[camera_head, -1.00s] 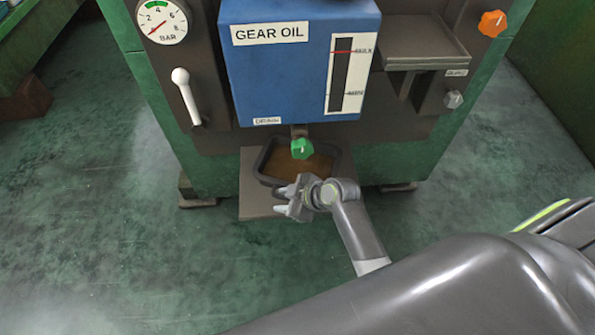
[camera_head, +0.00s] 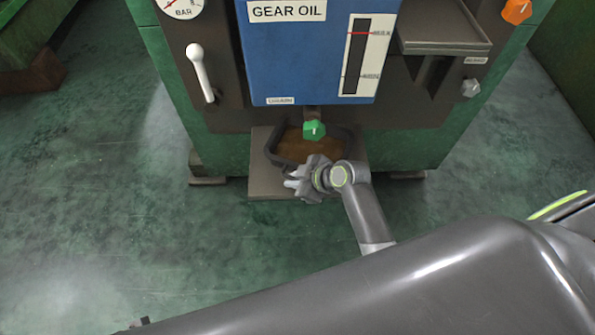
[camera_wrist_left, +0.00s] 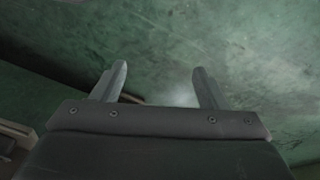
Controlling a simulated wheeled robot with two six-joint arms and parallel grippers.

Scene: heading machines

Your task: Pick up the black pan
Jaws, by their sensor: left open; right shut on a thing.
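The black pan (camera_head: 271,152) sits on a grey plate at the foot of the machine, under the green drain knob (camera_head: 314,130). Brown liquid (camera_head: 308,147) lies in it. My right gripper (camera_head: 293,183) is at the pan's near edge and is shut on the pan's near side; the wrist hides the exact grip.
The blue gear oil tank (camera_head: 300,50) hangs over the pan. The grey plate (camera_head: 259,180) juts out from the machine. A white lever (camera_head: 201,72) is at left, a grey shelf (camera_head: 445,35) at right. The floor (camera_head: 110,200) at left is clear.

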